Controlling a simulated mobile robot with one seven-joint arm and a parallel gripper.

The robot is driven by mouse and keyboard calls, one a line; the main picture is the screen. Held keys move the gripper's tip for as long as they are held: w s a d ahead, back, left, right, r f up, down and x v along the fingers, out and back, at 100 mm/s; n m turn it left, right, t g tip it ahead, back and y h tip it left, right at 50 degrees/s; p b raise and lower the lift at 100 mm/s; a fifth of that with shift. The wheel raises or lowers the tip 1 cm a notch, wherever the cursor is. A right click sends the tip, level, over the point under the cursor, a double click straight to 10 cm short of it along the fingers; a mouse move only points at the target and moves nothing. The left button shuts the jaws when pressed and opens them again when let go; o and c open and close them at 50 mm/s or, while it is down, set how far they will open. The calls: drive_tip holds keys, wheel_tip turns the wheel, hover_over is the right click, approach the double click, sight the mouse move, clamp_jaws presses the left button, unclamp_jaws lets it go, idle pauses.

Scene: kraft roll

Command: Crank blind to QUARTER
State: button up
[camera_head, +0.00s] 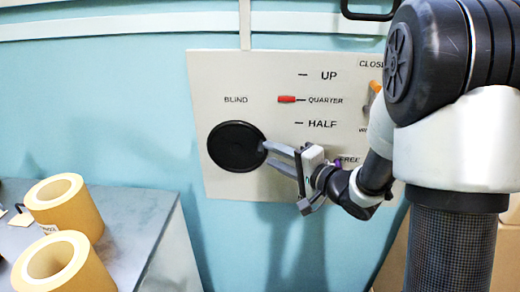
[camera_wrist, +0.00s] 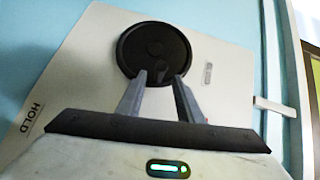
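The black round blind crank (camera_head: 236,146) is mounted on a pale panel (camera_head: 225,85) under the word BLIND. A red pointer (camera_head: 287,99) is level with the QUARTER mark, between UP and HALF. My gripper (camera_head: 268,152) reaches the crank's right edge from the right. In the wrist view the crank disc (camera_wrist: 152,45) is ahead, with its small dark knob (camera_wrist: 156,75) between my fingertips (camera_wrist: 160,78). The fingers stand apart, with a small gap beside the knob visible on the right. Contact with the knob is hard to tell.
A grey table (camera_head: 140,225) at the left holds yellow-brown rolls (camera_head: 68,203). The panel also carries an orange handle (camera_head: 373,92) near CLOSE, partly hidden by my arm. A white rail (camera_head: 120,25) crosses the blue wall above.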

sight(260, 150)
drive_tip(key=x, duration=0.6)
drive_tip(key=shift+w, duration=0.2)
drive_tip(key=shift+c, duration=0.4)
clamp_jaws()
drive_tip(key=shift+f, duration=0.1)
